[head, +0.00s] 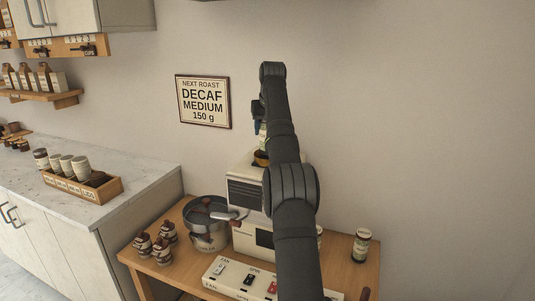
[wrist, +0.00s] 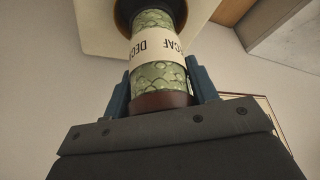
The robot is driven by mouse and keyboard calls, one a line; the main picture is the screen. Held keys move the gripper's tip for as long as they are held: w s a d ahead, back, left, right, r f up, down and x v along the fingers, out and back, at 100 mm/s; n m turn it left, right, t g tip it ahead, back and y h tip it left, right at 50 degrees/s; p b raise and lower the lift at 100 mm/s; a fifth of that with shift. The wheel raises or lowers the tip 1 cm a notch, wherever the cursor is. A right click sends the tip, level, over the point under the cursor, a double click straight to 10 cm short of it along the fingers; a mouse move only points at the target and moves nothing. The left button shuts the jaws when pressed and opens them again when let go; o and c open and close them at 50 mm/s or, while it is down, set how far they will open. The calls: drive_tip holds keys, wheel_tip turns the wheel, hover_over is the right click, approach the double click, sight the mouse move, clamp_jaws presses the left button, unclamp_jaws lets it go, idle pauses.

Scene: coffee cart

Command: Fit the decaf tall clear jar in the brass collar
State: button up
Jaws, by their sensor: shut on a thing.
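The decaf jar (wrist: 158,78) is a clear cylinder of green beans with a cream DECAF label and a brown cap. My gripper (wrist: 158,68) is shut on it near the capped end, with a blue finger on each side. In the head view my gripper (head: 259,121) is above the cream machine (head: 243,190), partly hidden by my arm. The brass collar (head: 261,158) is on the machine's top, directly below the jar. In the wrist view the jar's far end meets the collar's dark round opening (wrist: 122,14). I cannot tell how deep it sits.
A switch panel (head: 235,275) is in front. Another jar (head: 362,246) stands at the right. A sign (head: 203,102) reads decaf, medium, 150 g.

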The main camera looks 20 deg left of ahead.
drive_tip(key=shift+f, duration=1.4)
drive_tip(key=o, duration=1.3)
drive_tip(key=shift+f, duration=0.2)
drive_tip(key=shift+c, duration=0.2)
drive_tip(key=shift+r, duration=0.15)
drive_tip(key=v, duration=0.7)
drive_tip(key=shift+s+d+r, duration=0.15)
drive_tip(key=shift+r, duration=0.1)
drive_tip(key=shift+f, duration=0.1)
